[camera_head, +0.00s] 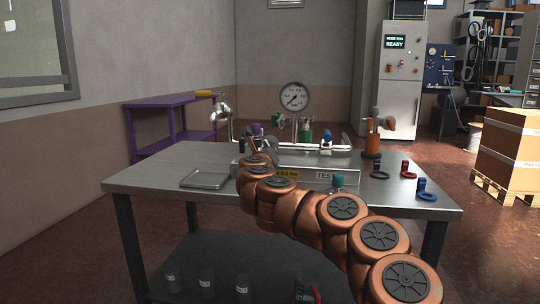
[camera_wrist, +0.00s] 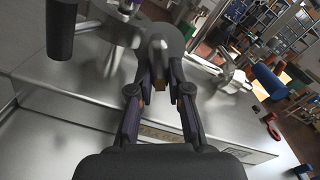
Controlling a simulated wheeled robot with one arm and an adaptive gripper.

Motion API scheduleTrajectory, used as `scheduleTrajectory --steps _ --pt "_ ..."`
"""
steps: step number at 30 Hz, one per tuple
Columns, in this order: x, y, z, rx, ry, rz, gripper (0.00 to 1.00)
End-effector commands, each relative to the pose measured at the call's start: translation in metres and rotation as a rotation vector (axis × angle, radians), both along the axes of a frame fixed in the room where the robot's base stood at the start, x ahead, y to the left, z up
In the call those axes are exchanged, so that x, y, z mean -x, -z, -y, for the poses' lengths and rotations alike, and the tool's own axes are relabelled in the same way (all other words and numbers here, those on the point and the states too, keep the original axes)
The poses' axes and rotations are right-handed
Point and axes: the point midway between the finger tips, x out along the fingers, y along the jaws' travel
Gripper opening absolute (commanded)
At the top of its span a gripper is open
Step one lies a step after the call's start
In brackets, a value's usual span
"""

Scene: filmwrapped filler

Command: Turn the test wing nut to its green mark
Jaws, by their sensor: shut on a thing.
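My gripper (camera_wrist: 158,48) is in the middle of the wrist view, with its two dark fingers closed around a small grey piece (camera_wrist: 157,62) with a brassy end. This piece appears to be the test wing nut, but the fingers hide most of its shape. In the head view my gripper (camera_head: 256,146) is at the left part of the steel test rig (camera_head: 300,174), partly hidden behind my copper-coloured arm. I cannot make out the green mark or the nut's angle to it.
The rig stands on a steel table (camera_head: 150,168) with a shallow tray (camera_head: 205,180) at left. A pressure gauge (camera_head: 295,97) rises behind. A blue-topped valve (camera_head: 326,141) is right of my gripper.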

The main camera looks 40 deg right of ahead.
Motion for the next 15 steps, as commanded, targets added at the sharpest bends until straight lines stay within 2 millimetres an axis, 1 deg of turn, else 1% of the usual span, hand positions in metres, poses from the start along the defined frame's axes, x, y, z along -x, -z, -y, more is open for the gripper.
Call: scheduleTrajectory --steps 11,12,15 --pt "0.0 -0.0001 0.0001 -0.001 0.0 0.002 0.0" --pt "0.0 -0.0001 0.0001 -0.001 0.0 0.002 0.21" --pt "0.0 -0.0001 0.0 -0.001 0.0 0.002 0.32"
